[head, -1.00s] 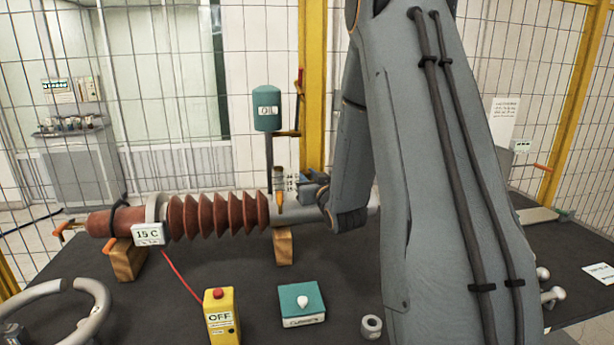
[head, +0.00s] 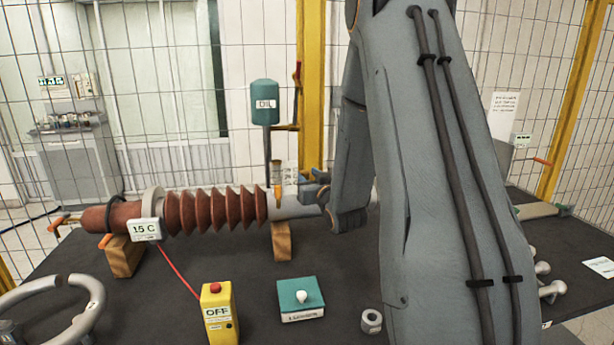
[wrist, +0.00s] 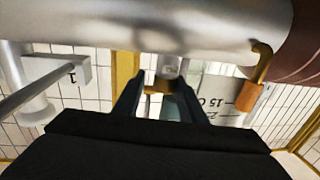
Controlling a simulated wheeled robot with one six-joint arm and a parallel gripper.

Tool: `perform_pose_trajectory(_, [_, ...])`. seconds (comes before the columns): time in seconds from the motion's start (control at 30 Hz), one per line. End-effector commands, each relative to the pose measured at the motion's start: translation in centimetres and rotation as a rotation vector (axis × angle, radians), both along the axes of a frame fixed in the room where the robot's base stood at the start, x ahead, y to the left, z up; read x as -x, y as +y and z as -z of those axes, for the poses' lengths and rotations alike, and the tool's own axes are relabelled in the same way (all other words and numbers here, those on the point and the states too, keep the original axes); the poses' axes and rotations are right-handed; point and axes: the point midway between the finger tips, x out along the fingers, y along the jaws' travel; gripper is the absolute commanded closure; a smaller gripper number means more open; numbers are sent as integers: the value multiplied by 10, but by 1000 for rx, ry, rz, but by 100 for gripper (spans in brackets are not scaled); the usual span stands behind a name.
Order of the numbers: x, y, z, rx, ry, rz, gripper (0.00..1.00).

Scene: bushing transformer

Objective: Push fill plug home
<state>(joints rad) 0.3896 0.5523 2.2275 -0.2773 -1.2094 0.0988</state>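The bushing has a ribbed brown body (head: 215,209) and a grey metal tube (head: 290,206), and lies across wooden blocks. In the wrist view the tube (wrist: 150,28) crosses the top. My gripper (wrist: 161,76) points at it, with its two dark fingers apart. A small pale metal fitting (wrist: 169,68) shows between the fingertips, against or just below the tube. I cannot tell whether it is the fill plug or whether the fingers touch it. In the head view my gripper (head: 318,190) is beside the tube, and its fingertips are too small to judge.
A brass elbow with an orange end (wrist: 250,92) hangs beside the fingers. A teal oil tank (head: 265,103) stands behind the tube. A yellow OFF box (head: 219,315), a teal box with a white knob (head: 301,300) and a metal ring (head: 371,321) are on the dark table.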

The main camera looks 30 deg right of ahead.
Motion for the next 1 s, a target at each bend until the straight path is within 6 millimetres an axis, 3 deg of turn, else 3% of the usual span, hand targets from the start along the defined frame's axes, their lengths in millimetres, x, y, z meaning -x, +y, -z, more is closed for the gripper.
perform_pose_trajectory(0.73, [0,10,-1,2,-2,-20,53])
perform_pose_trajectory(1.0, [38,12,1,0,1,-16,53])
